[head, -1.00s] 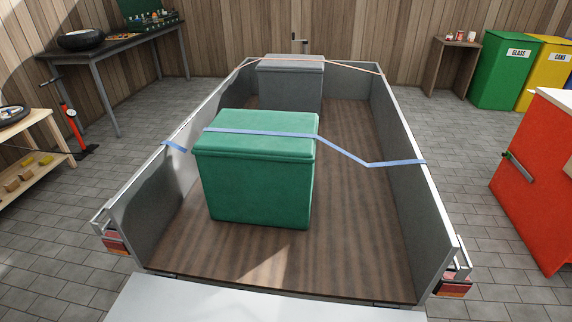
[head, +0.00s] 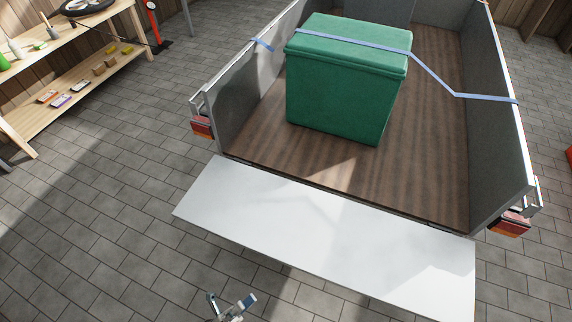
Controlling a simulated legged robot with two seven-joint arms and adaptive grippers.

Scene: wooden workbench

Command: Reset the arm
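My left gripper (head: 231,299) shows at the bottom edge of the head view, over the grey paved floor in front of the trailer's lowered ramp. Its two fingers are spread apart with nothing visible between them. The rest of the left arm is out of frame. My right gripper is not in view. A green lidded box (head: 339,95) stands upright on the trailer's wooden bed (head: 260,150). A blue strap (head: 437,74) lies across the box lid and runs to the right side wall; another piece of blue strap hangs at the left wall.
The white ramp (head: 330,235) slopes out behind the trailer bed. A wooden shelf (head: 70,95) with small blocks and tools stands at upper left, near a red floor pump (head: 153,22). The paved floor (head: 110,230) at lower left is clear.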

